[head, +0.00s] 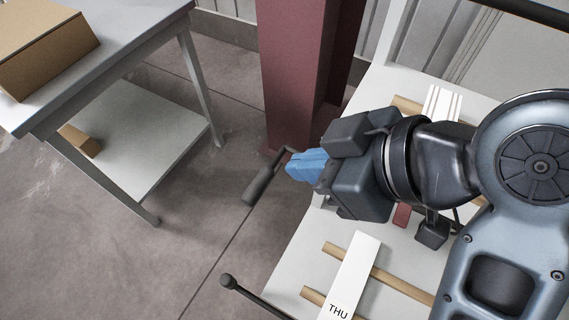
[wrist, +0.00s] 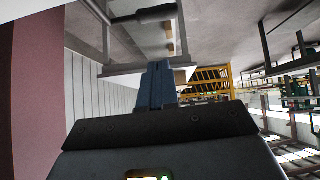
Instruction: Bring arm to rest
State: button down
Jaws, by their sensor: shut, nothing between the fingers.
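My gripper (head: 290,168) has blue fingers and points to the left in the head view, above the left edge of a white worktable (head: 285,262). Its fingers are shut together with nothing between them. In the wrist view the blue fingers (wrist: 157,85) point up the picture, close together. My arm reaches in from the right and hides part of the worktable. The wrist view looks out over the room, with no work object at the fingertips.
A dark red column (head: 292,75) stands just behind the gripper. A dark handle (head: 262,182) shows close to the fingertips. A white board marked THU (head: 350,275) lies across wooden strips (head: 375,268). A grey table (head: 110,50) with a cardboard box (head: 40,45) stands left, across open floor.

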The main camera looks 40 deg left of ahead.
jog(key=shift+w+d+r, duration=0.1)
jog(key=shift+d+r, duration=0.35)
jog(key=shift+r, duration=0.05)
jog(key=w+d+f+m+t+y, duration=0.1)
jog(key=d+f+m+t+y, duration=0.1)
jog(key=d+f+m+t, duration=0.5)
jog(key=s+d+f+m+t+h, duration=0.3)
jog(key=d+f+m+t+h, duration=0.15)
jog(key=d+f+m, duration=0.5)
jog(key=s+d+r+m+t+h, duration=0.2)
jog(key=s+d+r+h, duration=0.1)
jog(key=s+d, duration=0.5)
jog(key=s+d+r+m+t+h, duration=0.2)
jog(key=s+d+r, duration=0.3)
jog(key=s+d, duration=0.3)
jog(key=shift+s+d+t+h, duration=0.25)
jog(key=shift+d+t+h, duration=0.3)
jog(key=shift+h, duration=0.1)
